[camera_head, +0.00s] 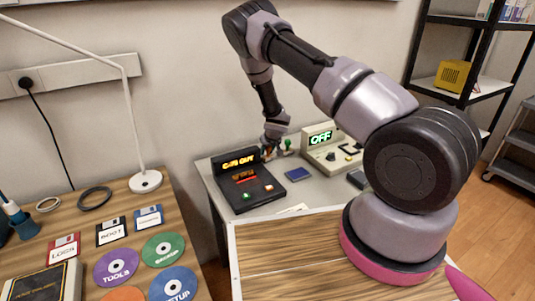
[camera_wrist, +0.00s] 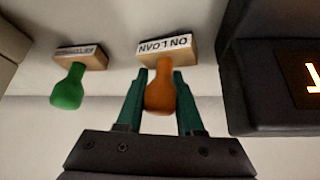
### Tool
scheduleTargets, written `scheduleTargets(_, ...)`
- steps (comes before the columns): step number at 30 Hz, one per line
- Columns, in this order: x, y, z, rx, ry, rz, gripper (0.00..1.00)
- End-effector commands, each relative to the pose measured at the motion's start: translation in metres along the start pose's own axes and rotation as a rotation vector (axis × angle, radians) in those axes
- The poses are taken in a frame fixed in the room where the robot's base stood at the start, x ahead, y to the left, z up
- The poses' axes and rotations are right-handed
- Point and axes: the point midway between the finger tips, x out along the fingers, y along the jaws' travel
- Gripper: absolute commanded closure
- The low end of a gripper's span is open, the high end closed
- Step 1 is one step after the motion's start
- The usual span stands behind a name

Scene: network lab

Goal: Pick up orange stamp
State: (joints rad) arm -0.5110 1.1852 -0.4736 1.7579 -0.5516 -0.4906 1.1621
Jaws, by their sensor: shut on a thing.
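The orange stamp (camera_wrist: 161,92) has an orange knob handle, a wooden block and a label reading "ON LOAN". In the wrist view my gripper (camera_wrist: 160,76) has its two teal fingers shut on the orange handle, one on each side. I cannot tell whether the block touches the table. A green stamp (camera_wrist: 68,88) stands to the left of it in the wrist view, apart from the fingers. In the head view my gripper (camera_head: 270,152) is at the back of the grey table, near the green stamp (camera_head: 288,146); the orange stamp is mostly hidden there.
A black device (camera_head: 247,187) with a lit orange display is close beside my gripper. A beige device (camera_head: 331,153) reading "OFF" stands to the right. A blue box (camera_head: 298,174) lies between them. The wooden desk at left holds discs, floppies and a white lamp (camera_head: 145,181).

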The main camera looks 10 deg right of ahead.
Motion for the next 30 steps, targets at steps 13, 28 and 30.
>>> scheduleTargets(13, -0.048, 0.001, -0.032, 0.005, 0.004, -0.001, 1.00)
scheduleTargets(28, -0.084, 0.000, -0.054, 0.000, 0.001, 0.000, 1.00)
scheduleTargets(30, -0.084, 0.000, -0.054, 0.000, 0.001, 0.000, 1.00)
